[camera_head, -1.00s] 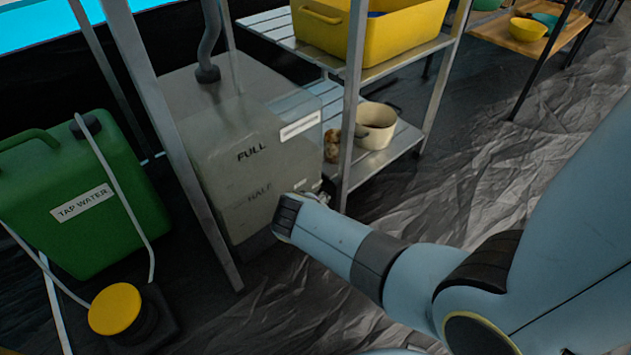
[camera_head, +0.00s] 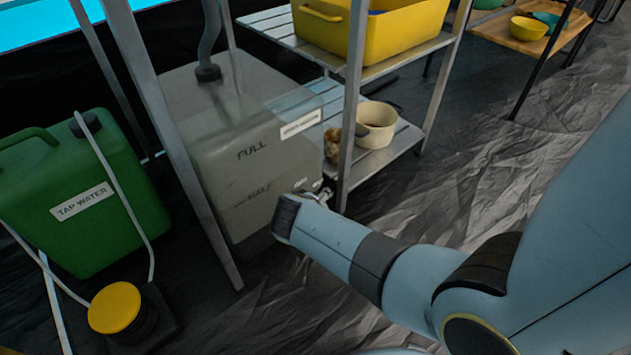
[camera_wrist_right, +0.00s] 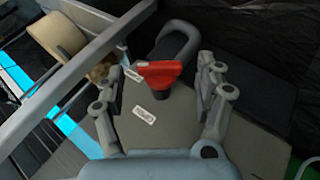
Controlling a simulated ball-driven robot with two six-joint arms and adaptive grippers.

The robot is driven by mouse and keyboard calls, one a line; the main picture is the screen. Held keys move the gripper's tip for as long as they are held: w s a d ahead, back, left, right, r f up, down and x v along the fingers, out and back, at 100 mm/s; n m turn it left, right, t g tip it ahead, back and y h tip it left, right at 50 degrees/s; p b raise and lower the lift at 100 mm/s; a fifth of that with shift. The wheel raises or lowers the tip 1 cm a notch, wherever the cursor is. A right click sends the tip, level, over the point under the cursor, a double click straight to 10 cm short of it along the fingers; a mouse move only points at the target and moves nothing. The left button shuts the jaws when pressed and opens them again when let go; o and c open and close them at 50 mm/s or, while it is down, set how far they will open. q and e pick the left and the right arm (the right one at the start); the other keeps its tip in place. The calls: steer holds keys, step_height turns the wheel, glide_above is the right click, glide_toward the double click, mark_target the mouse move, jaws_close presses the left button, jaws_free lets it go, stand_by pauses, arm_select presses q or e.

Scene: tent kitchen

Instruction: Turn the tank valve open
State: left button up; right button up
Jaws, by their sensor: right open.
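The tank (camera_head: 235,190) is a translucent grey box marked FULL and HALF, standing inside the metal rack in the head view. Its red valve handle (camera_wrist_right: 158,74) shows in the right wrist view, near the tank's grey face. My right gripper (camera_wrist_right: 161,64) is open, with one finger on each side of the red handle; gaps show on both sides, and I cannot make out contact. In the head view my right gripper (camera_head: 320,193) is mostly hidden behind its own wrist, at the tank's lower right, and the valve is hidden there. My left gripper is not in view.
A rack post (camera_head: 352,110) stands close by my right gripper. A slatted shelf holds a cream pot (camera_head: 375,125) and a yellow tub (camera_head: 370,35) sits above. A green TAP WATER can (camera_head: 75,200) and a yellow-topped button (camera_head: 115,308) are left. Open floor lies right.

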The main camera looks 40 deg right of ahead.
steer(key=shift+r, duration=0.1)
step_height(320, 180, up, 10)
stand_by(0.4)
